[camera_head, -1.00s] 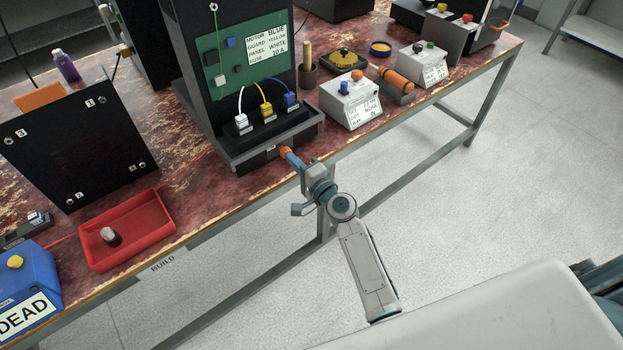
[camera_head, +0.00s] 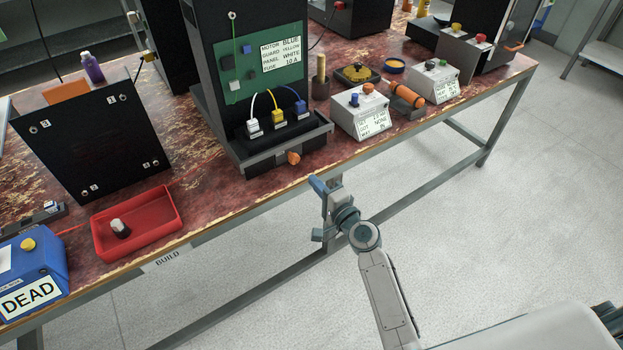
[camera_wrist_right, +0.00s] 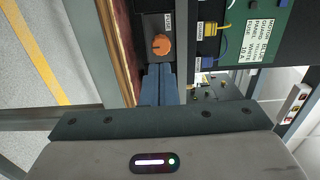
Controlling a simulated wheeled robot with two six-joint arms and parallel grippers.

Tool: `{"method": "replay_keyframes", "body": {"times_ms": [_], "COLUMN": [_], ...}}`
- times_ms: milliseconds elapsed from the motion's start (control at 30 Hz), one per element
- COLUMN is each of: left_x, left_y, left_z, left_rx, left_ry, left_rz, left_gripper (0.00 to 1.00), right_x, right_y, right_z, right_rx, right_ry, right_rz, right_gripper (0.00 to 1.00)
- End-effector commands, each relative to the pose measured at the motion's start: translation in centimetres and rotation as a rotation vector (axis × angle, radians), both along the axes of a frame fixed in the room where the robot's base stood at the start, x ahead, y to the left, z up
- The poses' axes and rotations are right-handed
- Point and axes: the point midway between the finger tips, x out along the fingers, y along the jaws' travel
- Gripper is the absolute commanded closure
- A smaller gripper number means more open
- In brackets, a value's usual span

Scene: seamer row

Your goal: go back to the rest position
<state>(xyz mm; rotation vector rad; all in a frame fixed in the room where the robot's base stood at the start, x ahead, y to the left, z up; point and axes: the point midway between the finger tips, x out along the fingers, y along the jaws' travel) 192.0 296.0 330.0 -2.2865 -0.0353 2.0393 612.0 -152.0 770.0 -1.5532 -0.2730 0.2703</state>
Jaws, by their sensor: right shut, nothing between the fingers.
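My right gripper (camera_head: 317,184) is just off the front edge of the bench, its blue fingers shut and empty. The orange knob (camera_head: 293,158) on the front of the black panel unit (camera_head: 215,75) is up and left of the fingertips, with a gap between. My left gripper is not in view.
The bench (camera_head: 240,208) carries a red tray (camera_head: 178,222), a blue box marked DEAD (camera_head: 45,262), a tilted black plate (camera_head: 90,150) and white button boxes (camera_head: 352,118). The floor (camera_head: 480,240) in front of the bench is clear.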

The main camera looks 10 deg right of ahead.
Motion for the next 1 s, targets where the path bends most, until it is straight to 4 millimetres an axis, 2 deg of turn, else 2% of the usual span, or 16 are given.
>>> {"method": "replay_keyframes", "body": {"times_ms": [67,167,400,767,867,967,1000], "left_x": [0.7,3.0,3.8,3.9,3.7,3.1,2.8], "left_y": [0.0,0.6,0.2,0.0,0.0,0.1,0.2], "left_z": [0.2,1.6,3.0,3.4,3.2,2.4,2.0], "left_rx": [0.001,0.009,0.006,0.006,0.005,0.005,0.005], "left_ry": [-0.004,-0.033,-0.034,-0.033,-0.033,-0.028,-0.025], "left_rz": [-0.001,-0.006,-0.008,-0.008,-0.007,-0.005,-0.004], "left_gripper": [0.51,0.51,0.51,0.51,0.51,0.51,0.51], "right_x": [-1.3,-2.9,-6.0,-6.7,-6.9,-7.7,-8.4], "right_y": [-0.5,-1.0,-2.2,-2.4,-2.6,-3.0,-3.3], "right_z": [-0.3,-0.3,-0.3,-0.5,-2.9,-8.0,-10.8], "right_rx": [-0.003,-0.002,-0.001,-0.008,-0.066,-0.197,-0.267], "right_ry": [0.001,0.002,0.002,0.008,0.048,0.132,0.177], "right_rz": [0.0,0.0,0.0,0.0,0.0,0.007,0.016], "right_gripper": [1.0,1.0,1.0,1.0,1.0,1.0,1.0]}}
